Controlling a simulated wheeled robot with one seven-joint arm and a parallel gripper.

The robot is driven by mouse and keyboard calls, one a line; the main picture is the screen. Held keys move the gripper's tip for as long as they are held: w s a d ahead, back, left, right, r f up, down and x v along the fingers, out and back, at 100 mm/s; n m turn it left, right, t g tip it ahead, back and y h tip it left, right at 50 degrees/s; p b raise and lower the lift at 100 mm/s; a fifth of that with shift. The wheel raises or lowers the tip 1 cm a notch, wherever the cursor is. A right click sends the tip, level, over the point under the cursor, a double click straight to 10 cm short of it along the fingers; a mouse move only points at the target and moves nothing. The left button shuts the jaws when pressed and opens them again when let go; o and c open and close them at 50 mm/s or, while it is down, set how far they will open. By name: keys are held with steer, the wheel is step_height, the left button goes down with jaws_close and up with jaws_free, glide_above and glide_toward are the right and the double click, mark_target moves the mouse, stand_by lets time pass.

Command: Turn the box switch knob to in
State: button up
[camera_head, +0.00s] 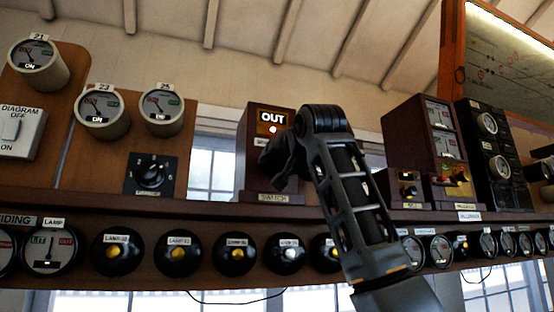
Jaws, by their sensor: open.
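The box switch (258,130) is a dark brown wooden box on the shelf, left of centre. Its lit window reads OUT, with a small glowing light below it. A plate at its foot appears to read SWITCH. My arm comes up from the bottom right and bends over in front of the box's right side. My gripper (272,160) is at the box's front face and open, though its fingers are dark and hard to make out. The knob is hidden behind my gripper, and I cannot tell whether the fingers touch it.
Below the shelf edge (150,205) runs a row of round lamps and dials. A black rotary switch (151,174) is on the board to the left. Another brown box (420,135) and black instruments (490,140) stand to the right. A framed diagram (505,60) hangs above them.

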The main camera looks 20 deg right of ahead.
steer(key=shift+w, duration=0.6)
